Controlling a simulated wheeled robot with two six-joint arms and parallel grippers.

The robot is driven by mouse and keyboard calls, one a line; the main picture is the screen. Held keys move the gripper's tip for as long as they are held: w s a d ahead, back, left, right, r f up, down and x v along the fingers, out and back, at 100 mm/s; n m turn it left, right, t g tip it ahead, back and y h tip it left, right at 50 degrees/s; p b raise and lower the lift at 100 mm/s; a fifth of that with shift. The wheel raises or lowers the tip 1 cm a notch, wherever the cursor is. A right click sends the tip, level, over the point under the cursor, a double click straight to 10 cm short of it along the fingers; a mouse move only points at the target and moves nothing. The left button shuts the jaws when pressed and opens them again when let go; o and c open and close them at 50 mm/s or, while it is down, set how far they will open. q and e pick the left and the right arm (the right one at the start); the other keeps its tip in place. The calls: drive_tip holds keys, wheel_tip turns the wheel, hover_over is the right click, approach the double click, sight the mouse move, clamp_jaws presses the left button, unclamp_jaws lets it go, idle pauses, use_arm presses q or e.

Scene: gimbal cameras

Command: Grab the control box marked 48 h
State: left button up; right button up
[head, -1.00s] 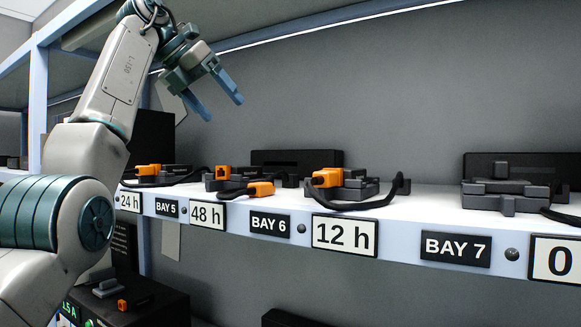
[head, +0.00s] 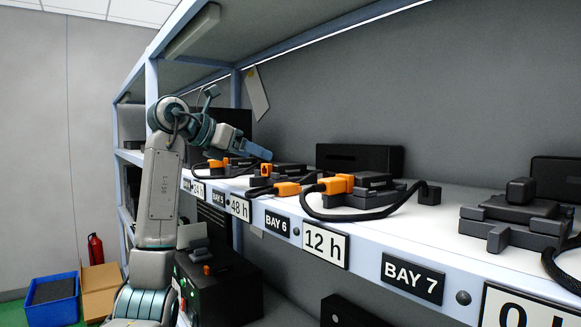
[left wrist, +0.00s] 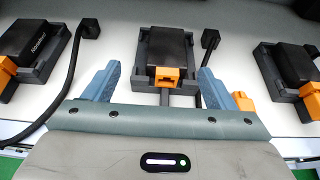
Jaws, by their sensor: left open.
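The 48 h control box (head: 291,170) is a dark box with an orange socket on its front. It sits on the white shelf near the 48 h label (head: 239,207). In the left wrist view the box (left wrist: 165,46) stands in a grey cradle, straight ahead between my fingers. Its orange plug (head: 287,188) lies loose to its right on the shelf; the plug also shows in the left wrist view (left wrist: 243,101). My left gripper (head: 243,156) is open and empty, in front of the box, its fingers spread wider than the box. My right gripper is out of view.
Neighbouring boxes flank it: the 24 h box (left wrist: 30,38) on the left and the 12 h box (head: 372,181) on the right, both with orange plugs and black cables. A black cable post (left wrist: 209,39) stands close right of the middle cradle.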

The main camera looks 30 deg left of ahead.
sight(280, 164)
use_arm(q)
drive_tip(key=x, duration=0.2)
drive_tip(key=shift+w+f+p, duration=0.1)
drive_tip(key=shift+w+p, duration=0.25)
drive_tip(key=shift+p, duration=0.05)
drive_tip(key=w+d+p, duration=0.1)
drive_tip(key=w+d+f+p, duration=0.1)
drive_tip(key=w+d+p, duration=0.1)
drive_tip(key=shift+w+f+p, duration=0.25)
drive_tip(key=shift+f+p, duration=0.05)
drive_tip(key=shift+w+f, duration=0.35)
drive_tip(key=shift+w, duration=0.05)
drive_tip(key=shift+d, duration=0.1)
drive_tip(key=c, duration=0.4)
drive_tip(key=shift+r, duration=0.1)
drive_tip(key=c, duration=0.6)
drive_tip(key=shift+c, duration=0.7)
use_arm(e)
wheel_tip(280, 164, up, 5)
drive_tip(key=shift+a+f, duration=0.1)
